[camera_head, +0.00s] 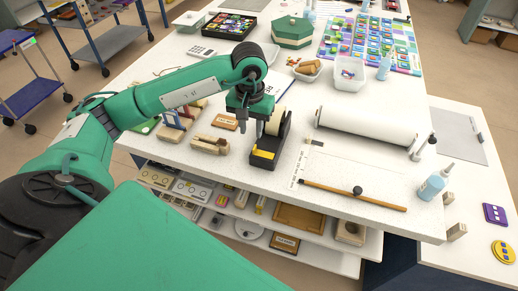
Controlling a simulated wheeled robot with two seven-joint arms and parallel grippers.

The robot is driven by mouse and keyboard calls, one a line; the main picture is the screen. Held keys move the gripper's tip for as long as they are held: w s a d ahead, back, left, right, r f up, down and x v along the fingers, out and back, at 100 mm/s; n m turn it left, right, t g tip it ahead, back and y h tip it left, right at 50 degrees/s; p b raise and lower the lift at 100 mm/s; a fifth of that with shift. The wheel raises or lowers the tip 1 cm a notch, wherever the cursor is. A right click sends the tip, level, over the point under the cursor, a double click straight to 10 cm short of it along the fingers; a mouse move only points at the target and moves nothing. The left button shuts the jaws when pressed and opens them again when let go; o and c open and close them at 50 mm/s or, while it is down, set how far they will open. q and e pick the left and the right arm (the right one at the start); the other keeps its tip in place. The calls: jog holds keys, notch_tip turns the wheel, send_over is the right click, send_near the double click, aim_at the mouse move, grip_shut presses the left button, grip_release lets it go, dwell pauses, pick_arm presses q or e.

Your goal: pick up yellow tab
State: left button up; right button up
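My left arm reaches in from the left over the white table. Its gripper (259,130) points down, just left of and close to a black tape dispenser (267,160). The fingers are too small and overlapped to tell if they are open or shut, and I see nothing clearly held. A small yellow patch (263,154) shows on the front of the dispenser, below the gripper. A round yellow piece (503,251) with small markings lies on the lower right surface, far from the gripper. I cannot tell which is the yellow tab. My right gripper is out of view.
A white roll (366,130) and a wooden stick (352,195) lie right of the dispenser. Wooden blocks (210,144) lie left of it. A blue-white bottle (431,186) stands near the right edge. A purple square piece (494,214) lies near the round yellow one.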

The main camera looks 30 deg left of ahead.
aim_at(254, 148)
pick_arm(q)
notch_tip(254, 148, down, 2)
jog(key=shift+d+f+p, duration=0.2)
jog(key=shift+f+p, duration=0.35)
jog(key=shift+p, duration=0.15)
notch_tip(254, 148, down, 3)
jog(key=shift+d+f+p, duration=0.1)
jog(key=shift+d+p, duration=0.05)
jog(key=shift+p, duration=0.6)
jog(key=shift+f, duration=0.45)
grip_shut()
